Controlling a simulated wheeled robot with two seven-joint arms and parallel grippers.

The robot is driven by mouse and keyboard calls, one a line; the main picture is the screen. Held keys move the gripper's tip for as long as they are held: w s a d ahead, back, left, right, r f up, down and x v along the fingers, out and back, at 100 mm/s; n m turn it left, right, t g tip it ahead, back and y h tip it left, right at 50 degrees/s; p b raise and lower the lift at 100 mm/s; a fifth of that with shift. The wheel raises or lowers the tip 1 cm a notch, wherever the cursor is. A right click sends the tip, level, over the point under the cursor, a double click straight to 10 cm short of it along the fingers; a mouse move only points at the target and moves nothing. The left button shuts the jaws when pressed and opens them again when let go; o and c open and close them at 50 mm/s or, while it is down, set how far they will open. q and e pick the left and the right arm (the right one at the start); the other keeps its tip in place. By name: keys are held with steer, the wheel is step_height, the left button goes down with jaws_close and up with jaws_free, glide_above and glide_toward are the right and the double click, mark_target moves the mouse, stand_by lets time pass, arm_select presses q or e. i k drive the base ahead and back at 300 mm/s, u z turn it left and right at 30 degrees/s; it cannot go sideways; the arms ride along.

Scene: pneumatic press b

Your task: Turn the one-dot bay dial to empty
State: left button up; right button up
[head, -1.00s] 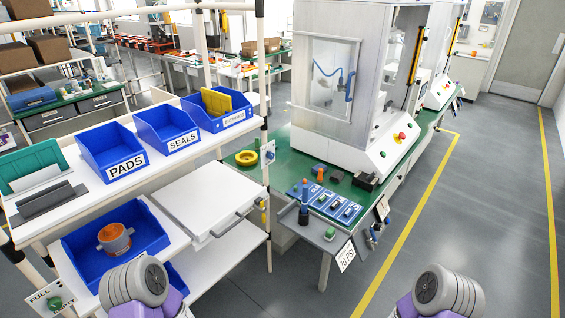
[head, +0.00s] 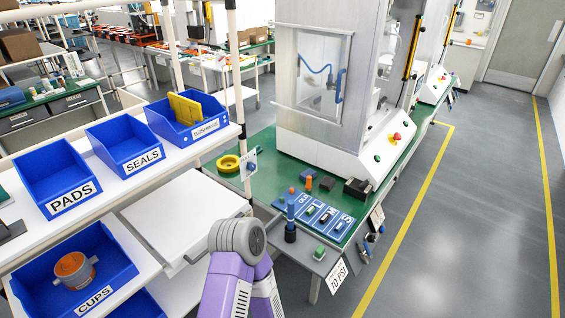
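I cannot make out a dial with one dot in the head view. A small pale plate (head: 251,163) with a dark round spot is on the rack post beside the yellow ring; its markings are too small to read. The FULL/EMPTY card with a green knob, seen earlier at the lower left, is outside the view. One of my purple arms shows at the bottom centre, in front of the rack's right end. Neither gripper shows.
The rack holds blue bins marked PADS (head: 62,178), SEALS (head: 125,143) and CUPS (head: 72,262). The green bench (head: 262,146) carries a press (head: 345,80), a blue tray (head: 318,214) and a yellow ring (head: 228,164). Open floor (head: 450,230) lies to the right.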

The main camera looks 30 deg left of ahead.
mark_target(252, 167)
steer(key=u, duration=0.35)
steer(key=i, duration=0.6)
steer(key=u, duration=0.55)
